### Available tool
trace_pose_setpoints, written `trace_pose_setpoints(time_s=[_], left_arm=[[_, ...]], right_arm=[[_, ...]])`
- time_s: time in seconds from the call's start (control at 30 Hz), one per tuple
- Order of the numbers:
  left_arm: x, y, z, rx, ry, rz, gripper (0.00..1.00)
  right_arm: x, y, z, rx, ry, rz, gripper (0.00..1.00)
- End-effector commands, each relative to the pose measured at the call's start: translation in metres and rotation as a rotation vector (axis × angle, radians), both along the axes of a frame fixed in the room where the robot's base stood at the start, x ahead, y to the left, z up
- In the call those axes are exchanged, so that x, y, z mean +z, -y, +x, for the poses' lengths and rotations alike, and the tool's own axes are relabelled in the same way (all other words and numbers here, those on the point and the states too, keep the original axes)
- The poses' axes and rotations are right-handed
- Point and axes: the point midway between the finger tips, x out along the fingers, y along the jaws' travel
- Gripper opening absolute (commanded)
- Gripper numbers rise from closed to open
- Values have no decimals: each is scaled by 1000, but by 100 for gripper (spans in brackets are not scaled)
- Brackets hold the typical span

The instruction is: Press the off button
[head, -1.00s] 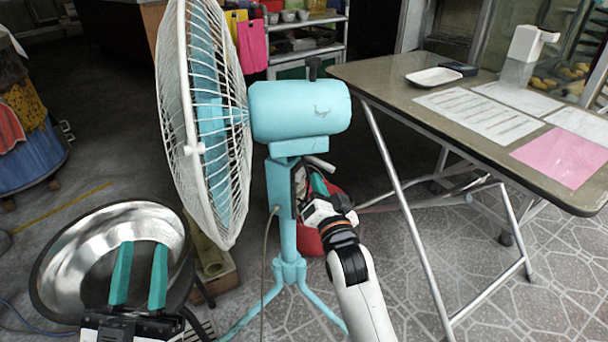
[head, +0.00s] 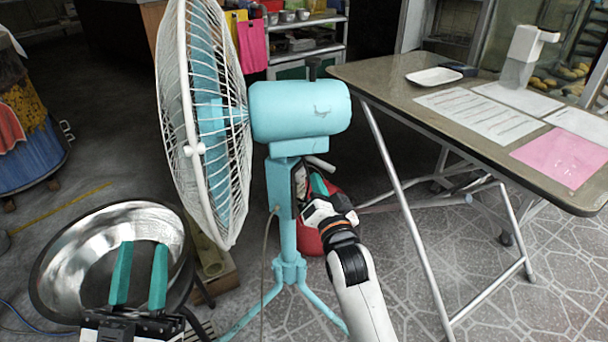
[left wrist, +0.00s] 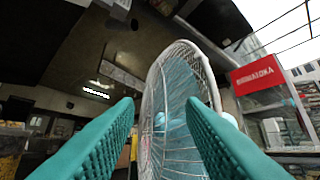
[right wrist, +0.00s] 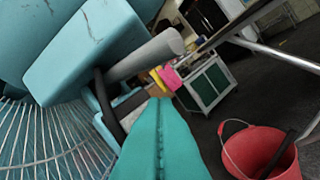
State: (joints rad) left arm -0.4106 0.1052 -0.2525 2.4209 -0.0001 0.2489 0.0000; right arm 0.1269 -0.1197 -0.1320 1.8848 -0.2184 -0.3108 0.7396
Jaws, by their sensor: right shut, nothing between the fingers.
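A light-blue stand fan (head: 300,108) with a white wire cage (head: 205,120) stands in the middle of the head view. Its control box (head: 281,188) is on the post below the motor. The off button cannot be made out; the box's panel side is mostly hidden by my right gripper (head: 318,184). That gripper is shut and empty, its green fingers close beside the panel; I cannot tell if they touch it. In the right wrist view the shut fingers (right wrist: 160,130) point toward the blue fan parts. My left gripper (head: 138,274) is open and empty, in front of a metal bowl.
The large metal bowl (head: 70,245) is at lower left. A table (head: 385,85) with papers and a tray stands at right, its metal legs near my right arm. A red bucket (right wrist: 262,150) is on the floor behind the fan post.

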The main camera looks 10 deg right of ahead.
Motion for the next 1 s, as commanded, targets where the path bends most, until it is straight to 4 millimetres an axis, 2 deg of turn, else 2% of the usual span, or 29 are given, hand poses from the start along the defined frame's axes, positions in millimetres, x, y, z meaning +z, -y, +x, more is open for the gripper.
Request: trace_pose_setpoints(time_s=[0.57,1.0], left_arm=[[0,0,1,0,-11,3,36],[-13,1,10,5,-110,31,36]], right_arm=[[1,-1,1,0,0,1,0],[0,-7,6,0,0,0,0]])
